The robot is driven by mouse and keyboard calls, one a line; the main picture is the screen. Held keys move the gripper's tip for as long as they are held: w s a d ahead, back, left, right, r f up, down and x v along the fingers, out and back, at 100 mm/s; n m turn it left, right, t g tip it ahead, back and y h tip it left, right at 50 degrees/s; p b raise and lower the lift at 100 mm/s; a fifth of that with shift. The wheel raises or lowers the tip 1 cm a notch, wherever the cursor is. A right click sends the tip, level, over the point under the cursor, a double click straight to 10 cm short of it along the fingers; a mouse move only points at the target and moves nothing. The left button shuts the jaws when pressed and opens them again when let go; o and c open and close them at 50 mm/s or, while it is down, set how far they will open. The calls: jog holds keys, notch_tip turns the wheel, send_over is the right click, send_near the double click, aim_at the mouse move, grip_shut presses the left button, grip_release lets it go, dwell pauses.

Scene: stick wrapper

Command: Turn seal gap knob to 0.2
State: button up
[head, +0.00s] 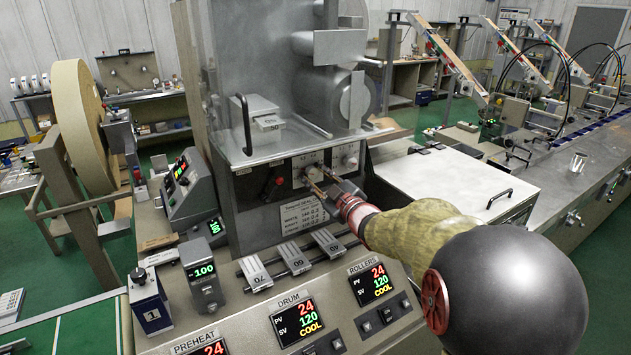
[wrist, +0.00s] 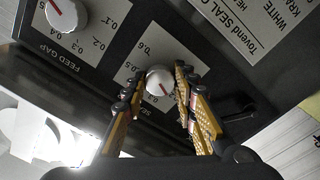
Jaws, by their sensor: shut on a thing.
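The seal gap knob (wrist: 156,84) is a small white dial with a red mark, set on a white scale plate in the upside-down wrist view. My gripper (wrist: 160,78) has one yellow-padded finger on each side of it and is shut on it. The mark points toward the lower right of that picture; the fingers hide part of the scale, so I cannot tell its value. 0.6 shows beside the knob. In the head view my gripper (head: 313,184) reaches the knob on the machine's front panel, largely covering it.
The similar feed gap knob (wrist: 66,14) is close beside, at right in the head view (head: 350,161). A printed settings card (head: 303,214) is below the knobs. A red-and-black switch (head: 272,184) is to the left. The sloped heater console (head: 330,318) lies below my arm.

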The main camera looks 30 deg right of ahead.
dwell(0.3)
jog(key=o, duration=1.1)
jog(key=shift+o, duration=0.3)
jog(key=s, duration=1.2)
jog(key=shift+d+f, duration=0.1)
